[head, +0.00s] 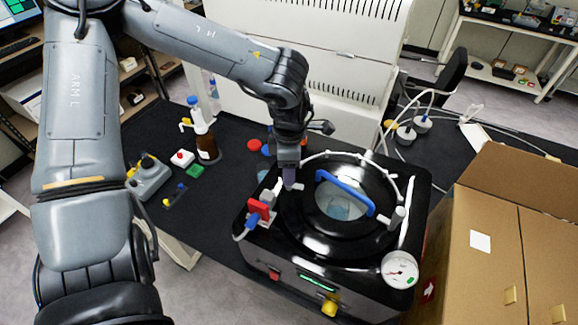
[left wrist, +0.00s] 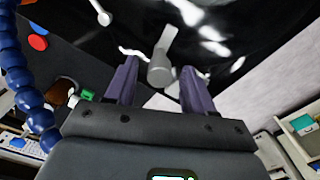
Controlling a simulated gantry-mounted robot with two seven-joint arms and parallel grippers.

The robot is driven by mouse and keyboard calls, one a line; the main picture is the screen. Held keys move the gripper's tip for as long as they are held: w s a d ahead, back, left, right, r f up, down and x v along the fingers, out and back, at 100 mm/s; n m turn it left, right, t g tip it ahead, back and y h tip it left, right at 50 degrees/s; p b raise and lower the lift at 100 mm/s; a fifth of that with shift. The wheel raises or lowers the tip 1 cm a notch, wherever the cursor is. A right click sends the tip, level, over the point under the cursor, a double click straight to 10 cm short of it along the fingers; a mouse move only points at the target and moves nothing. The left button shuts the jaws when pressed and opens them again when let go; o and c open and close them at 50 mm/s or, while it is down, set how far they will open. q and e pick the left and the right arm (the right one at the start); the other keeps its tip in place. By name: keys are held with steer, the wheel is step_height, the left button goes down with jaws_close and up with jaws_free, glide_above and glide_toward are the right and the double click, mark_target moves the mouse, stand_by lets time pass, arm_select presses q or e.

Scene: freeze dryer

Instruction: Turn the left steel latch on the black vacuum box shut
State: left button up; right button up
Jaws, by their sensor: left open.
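The black vacuum box (head: 330,262) stands on the dark table, its round lid carrying a blue handle (head: 345,192). My left gripper (head: 290,179) points down at the lid's left rim, open. In the left wrist view the gripper (left wrist: 153,90) has its two purple fingers apart, with the grey steel latch (left wrist: 160,70) showing between them and beyond their tips. Clear space shows on both sides of the latch, and I cannot tell any contact. In the head view the fingers partly cover this latch. A second steel latch (head: 398,216) is at the lid's right. My right gripper is out of view.
A red valve (head: 259,209) sits at the box's left corner, close to the gripper. A pressure gauge (head: 399,269) is at the front right. A brown bottle (head: 206,147) stands left on the table. A cardboard box (head: 490,235) is right of the vacuum box.

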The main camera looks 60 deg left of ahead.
arm_select(q)
step_height(320, 180, up, 11)
stand_by(0.5)
steer(key=shift+f, duration=0.1)
stand_by(0.3)
